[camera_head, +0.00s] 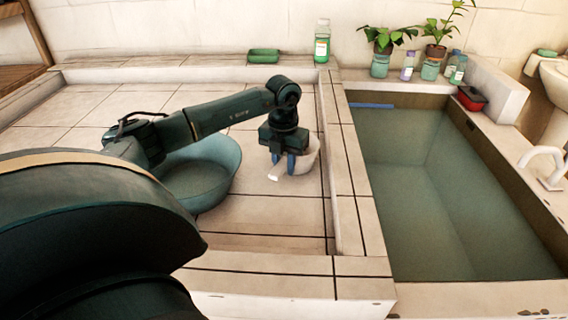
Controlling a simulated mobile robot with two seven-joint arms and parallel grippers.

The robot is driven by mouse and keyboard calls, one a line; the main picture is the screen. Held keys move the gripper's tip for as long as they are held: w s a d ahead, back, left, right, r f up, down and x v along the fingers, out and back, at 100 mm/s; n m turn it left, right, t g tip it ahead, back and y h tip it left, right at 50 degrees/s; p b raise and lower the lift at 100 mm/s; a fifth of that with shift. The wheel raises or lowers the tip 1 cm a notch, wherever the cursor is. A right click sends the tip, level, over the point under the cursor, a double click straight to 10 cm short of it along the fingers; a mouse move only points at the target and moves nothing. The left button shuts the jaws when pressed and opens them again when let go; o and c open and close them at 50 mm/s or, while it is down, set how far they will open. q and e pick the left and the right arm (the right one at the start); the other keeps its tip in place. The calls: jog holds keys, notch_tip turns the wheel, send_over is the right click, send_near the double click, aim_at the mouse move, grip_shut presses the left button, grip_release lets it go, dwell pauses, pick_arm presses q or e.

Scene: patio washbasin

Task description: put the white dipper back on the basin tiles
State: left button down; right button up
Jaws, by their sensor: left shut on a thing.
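The white dipper (308,158) is at the right side of the tiled area, close to the raised tile edge. Its short handle (276,174) points toward the lower left. My left gripper (290,166) points down with its blue fingers shut on the dipper. The gripper hides part of the dipper's cup. I cannot tell whether the dipper's bottom touches the tiles (270,212). My right gripper is not in view.
A blue-green bowl (200,180) stands left of the dipper, partly behind my arm. The water-filled basin (430,190) lies right of the raised edge (350,200). A green soap dish (264,56), a bottle (322,44) and potted plants (380,62) line the back ledge.

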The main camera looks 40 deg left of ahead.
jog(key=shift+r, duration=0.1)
pick_arm(q)
jog(key=shift+f, duration=0.2)
jog(key=c, duration=1.2)
grip_release()
jog(key=shift+o, duration=0.2)
notch_tip(320, 180, up, 11)
jog(key=shift+p, duration=0.5)
jog(key=shift+s+r, duration=0.1)
jog(key=shift+r, duration=0.65)
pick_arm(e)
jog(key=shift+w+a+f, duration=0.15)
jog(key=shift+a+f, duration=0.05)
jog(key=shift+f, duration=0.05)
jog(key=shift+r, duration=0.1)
